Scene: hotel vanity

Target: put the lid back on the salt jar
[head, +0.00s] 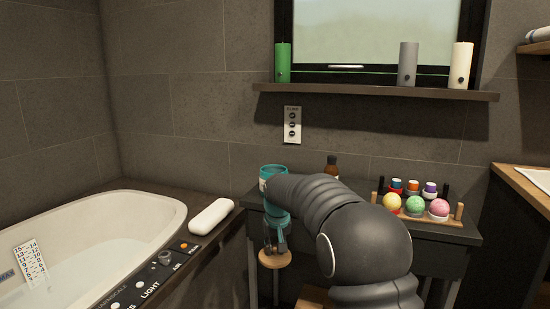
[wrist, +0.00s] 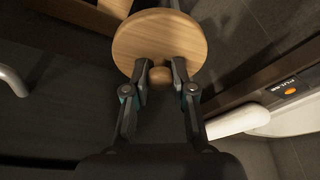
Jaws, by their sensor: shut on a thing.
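The round wooden lid (head: 275,260) hangs below my gripper (head: 274,240) in the head view, in front of the dark table. In the wrist view the lid (wrist: 160,38) is a pale wooden disc with a small round knob (wrist: 160,78). My gripper (wrist: 160,72) is shut on that knob, one finger on each side. I cannot make out the salt jar in either view; my arm covers part of the table in the head view.
A dark table (head: 458,237) carries a brown bottle (head: 331,168) and a wooden rack (head: 416,216) with colored balls and small jars. The bathtub (head: 150,212) and a white roll-shaped cushion (head: 211,216) are at left. Candles stand on the shelf (head: 370,91) above.

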